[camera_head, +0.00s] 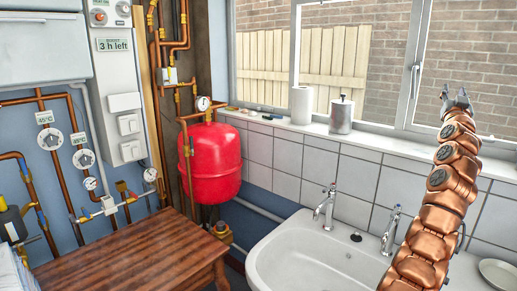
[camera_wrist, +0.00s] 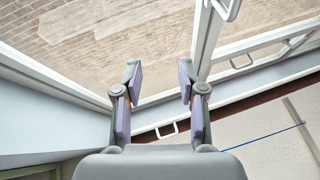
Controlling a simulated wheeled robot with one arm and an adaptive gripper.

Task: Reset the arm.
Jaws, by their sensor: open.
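My gripper (camera_head: 457,99) is raised at the right of the head view, at the end of my copper-coloured arm, in front of the window. In the wrist view my gripper (camera_wrist: 159,85) shows two fingers spread apart with purple-grey pads. Nothing is between the fingers. Behind them in the wrist view are the white window frame (camera_wrist: 208,45) and the brick wall outside (camera_wrist: 100,30). The arm reaches upward from the lower right of the head view, over the sink side.
A white sink (camera_head: 330,262) with two taps lies below, left of my arm. A paper roll (camera_head: 301,105) and a metal canister (camera_head: 342,115) stand on the sill. A red tank (camera_head: 212,160), copper pipes and a wooden table (camera_head: 130,250) are at the left.

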